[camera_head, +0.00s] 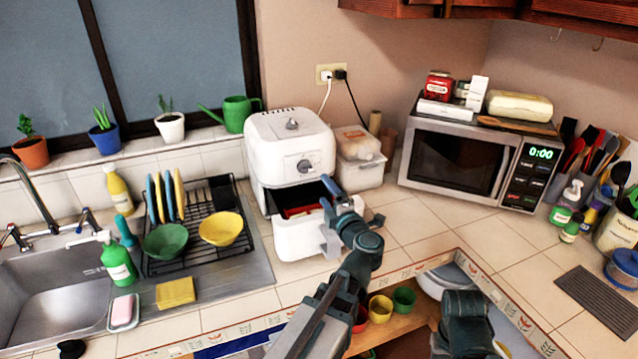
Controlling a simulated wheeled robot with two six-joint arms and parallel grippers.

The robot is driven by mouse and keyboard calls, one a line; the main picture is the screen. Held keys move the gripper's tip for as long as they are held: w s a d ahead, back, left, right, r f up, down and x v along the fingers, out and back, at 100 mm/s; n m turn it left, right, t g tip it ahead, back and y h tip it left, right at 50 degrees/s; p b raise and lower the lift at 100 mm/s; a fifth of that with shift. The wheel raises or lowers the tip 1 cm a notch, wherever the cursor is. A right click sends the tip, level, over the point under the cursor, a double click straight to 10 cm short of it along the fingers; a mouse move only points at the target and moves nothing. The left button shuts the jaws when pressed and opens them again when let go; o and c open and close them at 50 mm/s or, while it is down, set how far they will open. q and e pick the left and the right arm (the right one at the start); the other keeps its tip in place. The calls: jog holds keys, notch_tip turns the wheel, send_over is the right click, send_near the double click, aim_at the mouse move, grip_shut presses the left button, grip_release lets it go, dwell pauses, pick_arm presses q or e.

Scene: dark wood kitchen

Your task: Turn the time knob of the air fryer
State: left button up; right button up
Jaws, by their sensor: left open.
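The white air fryer (265,148) stands on the tiled counter. It has one knob on its sloped top (292,124) and a round knob on its front face (305,166); I cannot read which is the time knob. Its drawer (300,240) is pulled out, with something red inside. My left gripper (328,194) is open and empty, at the right side of the drawer, below and right of the front knob and apart from it. My right arm (465,318) shows at the bottom, but its gripper is out of view.
A dish rack (200,228) with bowls and plates and a sink (50,300) lie left of the air fryer. A lidded container (360,168) stands close on its right, then a microwave (455,160). Cups (380,308) sit on a shelf below the counter edge. Counter before the microwave is clear.

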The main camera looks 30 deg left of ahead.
pick_arm(q)
jog(key=shift+v, duration=1.15)
